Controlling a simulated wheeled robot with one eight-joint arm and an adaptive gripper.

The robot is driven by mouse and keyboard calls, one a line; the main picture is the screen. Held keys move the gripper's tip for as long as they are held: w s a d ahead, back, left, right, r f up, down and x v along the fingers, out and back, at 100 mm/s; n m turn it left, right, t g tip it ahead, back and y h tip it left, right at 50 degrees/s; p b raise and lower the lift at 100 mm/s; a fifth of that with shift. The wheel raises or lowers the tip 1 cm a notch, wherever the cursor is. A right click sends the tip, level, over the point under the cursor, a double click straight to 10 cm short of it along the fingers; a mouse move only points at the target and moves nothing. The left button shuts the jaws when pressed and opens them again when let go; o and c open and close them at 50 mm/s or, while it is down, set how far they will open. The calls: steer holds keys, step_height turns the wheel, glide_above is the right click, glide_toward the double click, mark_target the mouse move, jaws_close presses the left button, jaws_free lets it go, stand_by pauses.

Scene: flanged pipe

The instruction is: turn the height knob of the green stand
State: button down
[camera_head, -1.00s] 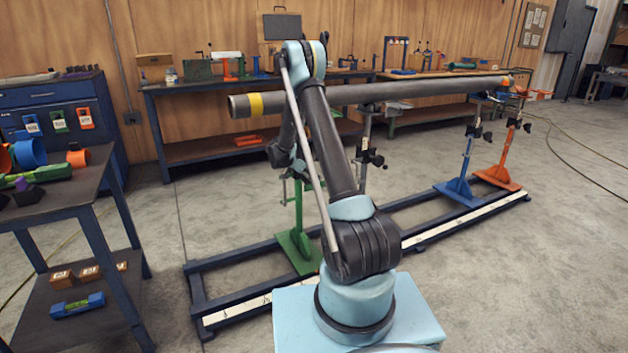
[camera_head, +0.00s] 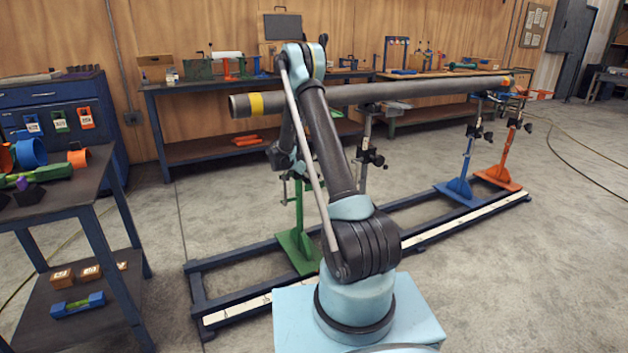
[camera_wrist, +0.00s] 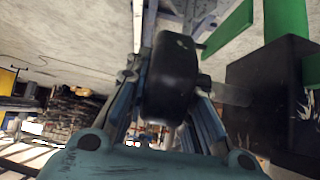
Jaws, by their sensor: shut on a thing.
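The green stand (camera_head: 298,245) stands on the dark blue floor rail in the head view, partly behind my arm. Its green parts also show at the upper right of the wrist view (camera_wrist: 286,20). The black height knob (camera_wrist: 173,78) fills the middle of the wrist view, next to a dark block on the stand. My gripper (camera_wrist: 168,92) has its fingers on both sides of the knob and is shut on it. In the head view my arm hides the gripper and the knob.
A long grey pipe (camera_head: 420,91) with a yellow band lies above the stands. A blue stand (camera_head: 459,188) and an orange stand (camera_head: 502,172) are at the right end of the rail (camera_head: 225,317). A dark table (camera_head: 88,196) with coloured parts is at the left.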

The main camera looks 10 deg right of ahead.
steer(key=h, duration=0.2)
steer(key=r+t+h, duration=0.1)
steer(key=h, duration=0.1)
steer(key=shift+w+a, duration=0.15)
steer(key=shift+a, duration=0.05)
steer(key=shift+a+r+t+h, duration=0.1)
steer(key=shift+r+t+h, duration=0.15)
steer(key=shift+h, duration=0.45)
steer(key=shift+a+r+t+h, duration=0.15)
steer(key=shift+t+h, duration=0.2)
steer(key=shift+h, duration=0.35)
steer(key=c, duration=1.4)
jaws_free()
steer(key=shift+o, duration=0.2)
steer(key=shift+d, duration=0.1)
steer(key=v, duration=1.2)
steer(key=shift+f, duration=0.15)
